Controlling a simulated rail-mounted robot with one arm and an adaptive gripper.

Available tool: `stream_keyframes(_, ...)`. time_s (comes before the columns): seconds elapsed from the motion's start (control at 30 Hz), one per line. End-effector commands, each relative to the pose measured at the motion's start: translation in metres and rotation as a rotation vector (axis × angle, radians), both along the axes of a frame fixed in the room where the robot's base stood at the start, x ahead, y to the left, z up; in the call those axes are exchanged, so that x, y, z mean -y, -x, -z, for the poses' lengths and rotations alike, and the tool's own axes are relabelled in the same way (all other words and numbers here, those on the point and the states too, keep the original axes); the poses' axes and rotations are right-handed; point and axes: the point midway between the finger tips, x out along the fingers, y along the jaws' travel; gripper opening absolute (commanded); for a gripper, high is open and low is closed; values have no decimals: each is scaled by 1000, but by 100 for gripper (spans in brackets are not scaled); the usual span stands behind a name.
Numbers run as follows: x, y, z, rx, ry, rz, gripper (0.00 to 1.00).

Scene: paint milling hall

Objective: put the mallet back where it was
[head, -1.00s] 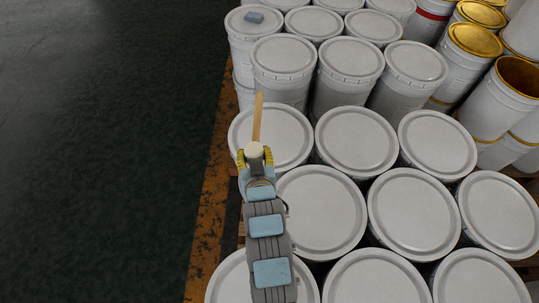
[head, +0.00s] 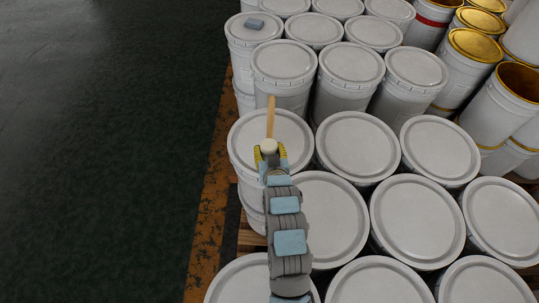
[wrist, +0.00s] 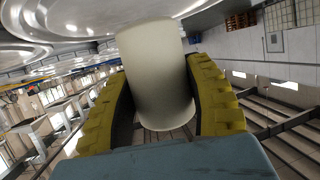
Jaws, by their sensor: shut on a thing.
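The mallet has a pale cream head (head: 269,146) and a light wooden handle (head: 270,117). My gripper (head: 270,158) is shut on the mallet's head, with the handle pointing away from me. The mallet is over or on the lid of a white bucket (head: 295,125) at the left edge of the stack; I cannot tell whether it touches the lid. In the wrist view the cream head (wrist: 157,75) sits between the yellow ridged fingers. The handle is hidden there.
White lidded buckets (head: 357,146) stand close together on a wooden pallet (head: 250,238). Gold-topped buckets (head: 476,45) stand at the far right. An orange floor stripe (head: 207,205) borders open dark floor (head: 100,150) on the left.

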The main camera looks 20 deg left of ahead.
Motion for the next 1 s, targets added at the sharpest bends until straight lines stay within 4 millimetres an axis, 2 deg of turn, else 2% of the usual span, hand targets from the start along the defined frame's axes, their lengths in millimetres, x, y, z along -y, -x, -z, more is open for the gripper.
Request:
stream_keyframes(0.07,0,-3,3,0,0,1,12)
stream_keyframes(0.3,0,-3,32,0,2,1,12)
stream_keyframes(0.7,1,-3,37,1,1,1,12)
stream_keyframes(0.73,1,-3,37,0,2,1,56)
stream_keyframes(0.8,1,-3,37,0,2,1,76)
stream_keyframes(1.0,1,-3,37,0,1,2,78)
